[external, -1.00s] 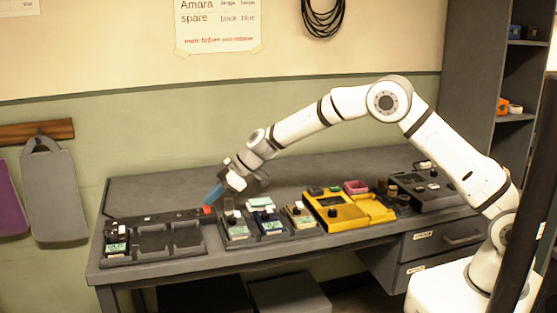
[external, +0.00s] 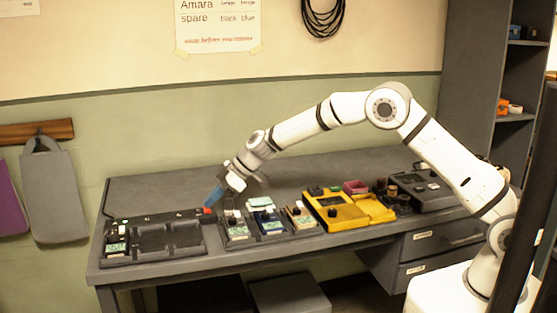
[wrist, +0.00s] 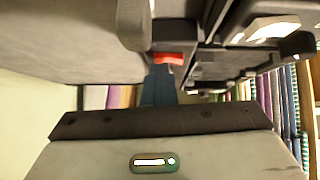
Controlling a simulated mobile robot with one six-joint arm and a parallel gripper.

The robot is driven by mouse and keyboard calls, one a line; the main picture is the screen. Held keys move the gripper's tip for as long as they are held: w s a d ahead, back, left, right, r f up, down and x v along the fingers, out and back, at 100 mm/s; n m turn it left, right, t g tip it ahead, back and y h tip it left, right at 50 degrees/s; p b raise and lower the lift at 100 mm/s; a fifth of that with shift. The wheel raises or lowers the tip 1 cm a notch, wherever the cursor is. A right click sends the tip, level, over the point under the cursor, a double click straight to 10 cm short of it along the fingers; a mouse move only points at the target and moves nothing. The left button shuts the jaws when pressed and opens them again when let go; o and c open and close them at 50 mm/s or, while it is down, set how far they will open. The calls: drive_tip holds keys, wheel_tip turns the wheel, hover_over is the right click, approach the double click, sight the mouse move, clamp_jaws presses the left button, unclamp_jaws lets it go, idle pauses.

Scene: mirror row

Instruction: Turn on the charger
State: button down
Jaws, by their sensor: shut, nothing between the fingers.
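The charger (external: 186,254) is a long dark tray with several bays at the left of the bench. One device with a pale green screen (external: 115,247) sits in its leftmost bay; the other bays look empty. A red switch (external: 208,211) is at the right end of the charger's back strip, and it also shows in the wrist view (wrist: 168,58). My gripper (external: 212,200) has its blue fingers shut and empty, pointing down at the switch. The tips (wrist: 160,84) are at or just over the red switch; I cannot tell whether they touch. The switch's position is unclear.
Right of the charger stand several small devices, including a grey one (external: 236,232) and a blue one (external: 268,226). A yellow unit (external: 337,217) and a dark unit (external: 430,192) stand further right. The bench behind the charger (external: 150,194) is clear.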

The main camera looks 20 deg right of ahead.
drive_tip(key=shift+s+f+b, duration=0.15)
drive_tip(key=shift+s+b, duration=0.5)
drive_tip(key=shift+s, duration=0.1)
drive_tip(key=shift+r, duration=0.2)
drive_tip(key=shift+r, duration=0.3)
drive_tip(key=s+a+r+v, duration=0.1)
drive_tip(key=v, duration=1.1)
drive_tip(key=shift+a+r+b, duration=0.2)
drive_tip(key=shift+r+b, duration=0.2)
